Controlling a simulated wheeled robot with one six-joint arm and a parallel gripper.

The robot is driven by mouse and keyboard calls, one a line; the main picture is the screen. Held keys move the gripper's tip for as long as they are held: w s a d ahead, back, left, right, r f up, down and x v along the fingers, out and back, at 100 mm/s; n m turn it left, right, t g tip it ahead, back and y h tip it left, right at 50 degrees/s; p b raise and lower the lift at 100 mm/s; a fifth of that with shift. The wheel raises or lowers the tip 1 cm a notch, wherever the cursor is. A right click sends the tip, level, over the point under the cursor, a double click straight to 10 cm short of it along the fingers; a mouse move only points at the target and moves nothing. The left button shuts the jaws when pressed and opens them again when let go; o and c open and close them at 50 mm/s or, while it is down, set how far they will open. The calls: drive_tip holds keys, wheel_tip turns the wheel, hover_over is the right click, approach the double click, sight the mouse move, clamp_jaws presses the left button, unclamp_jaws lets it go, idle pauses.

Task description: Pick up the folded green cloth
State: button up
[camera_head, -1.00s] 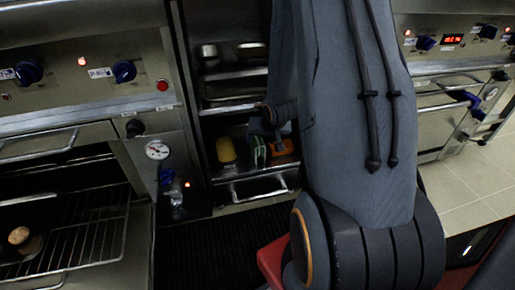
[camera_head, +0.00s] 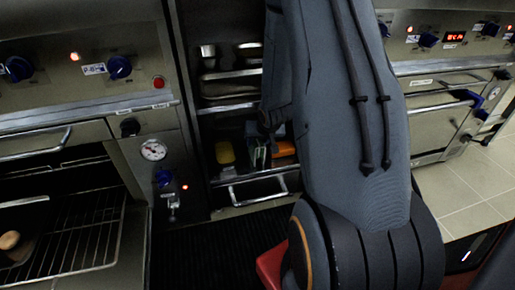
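A pale green, upright folded thing (camera_head: 261,157), which looks like the green cloth, stands in the lower shelf bay between a yellow item and an orange item. It is small and dim, and partly covered. The dark end of my arm with my gripper (camera_head: 256,132) reaches into this bay, just above and in front of the green thing. The fingers are too dark and small to make out. I cannot tell whether they touch the cloth or are open or shut.
The yellow item (camera_head: 225,152) is close on the left and the orange item (camera_head: 283,149) close on the right. Metal pans (camera_head: 230,88) fill the shelf above. A drawer handle (camera_head: 257,190) juts out below. An open oven with a rack (camera_head: 75,235) is at left.

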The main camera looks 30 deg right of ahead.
drive_tip(key=shift+c, duration=0.9)
drive_tip(key=shift+r+p, duration=0.2)
drive_tip(key=shift+p, duration=0.1)
drive_tip(key=shift+r, duration=0.15)
drive_tip(key=s+a+p, duration=0.3)
drive_tip(key=s+p, duration=0.2)
drive_tip(key=s, duration=1.2)
drive_tip(key=shift+s, duration=0.4)
drive_tip(key=shift+a, duration=0.1)
